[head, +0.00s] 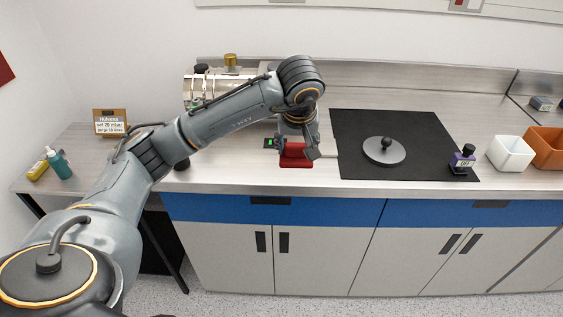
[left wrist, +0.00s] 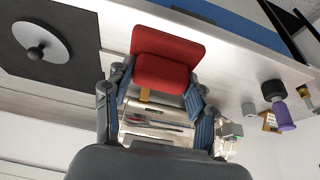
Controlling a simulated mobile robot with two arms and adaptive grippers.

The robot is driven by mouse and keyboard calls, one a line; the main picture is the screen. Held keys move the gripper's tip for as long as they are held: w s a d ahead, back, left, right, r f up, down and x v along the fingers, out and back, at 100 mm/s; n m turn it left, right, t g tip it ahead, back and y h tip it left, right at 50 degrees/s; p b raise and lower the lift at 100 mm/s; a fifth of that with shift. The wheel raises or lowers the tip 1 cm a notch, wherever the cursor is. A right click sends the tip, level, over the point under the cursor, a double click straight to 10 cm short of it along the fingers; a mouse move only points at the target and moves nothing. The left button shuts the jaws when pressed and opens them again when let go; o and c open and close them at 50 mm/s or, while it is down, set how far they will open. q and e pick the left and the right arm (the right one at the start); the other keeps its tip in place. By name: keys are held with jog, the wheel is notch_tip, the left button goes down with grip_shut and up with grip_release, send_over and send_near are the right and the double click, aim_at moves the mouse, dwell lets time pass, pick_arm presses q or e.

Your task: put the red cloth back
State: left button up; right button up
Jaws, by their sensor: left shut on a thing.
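The red cloth (head: 295,161) is a folded, block-like piece near the front edge of the counter, left of the black mat. My left gripper (head: 298,141) points down over it and is shut on it. In the left wrist view the cloth (left wrist: 168,58) sits between the two fingers of the gripper (left wrist: 160,88), its upper part spreading beyond them. I cannot tell whether the cloth touches the counter. My right gripper is not in view.
White (head: 510,154) and orange (head: 547,148) bins stand at right. A metal cylinder (head: 205,88) lies behind my arm. A side table (head: 85,180) holds a sign (head: 109,122) and a teal bottle (head: 58,163).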

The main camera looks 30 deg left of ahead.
pick_arm(q)
jog(key=w+a+f+p, duration=0.1)
jog(key=w+a+f, duration=0.2)
jog(key=a+f, duration=0.2)
jog(key=w+a+f+p, duration=0.1)
jog(key=w+a+f, duration=0.1)
jog(key=a, duration=0.1)
jog(key=shift+w+f+p, duration=0.3)
jog(key=shift+f+p, duration=0.05)
jog(key=shift+f, duration=0.05)
notch_tip(320, 180, down, 2)
jog(key=shift+f+p, duration=0.15)
jog(key=shift+p, duration=0.6)
jog(key=shift+f, duration=0.55)
jog(key=shift+f, duration=0.1)
jog(key=o, duration=1.1)
jog(key=shift+a, duration=0.1)
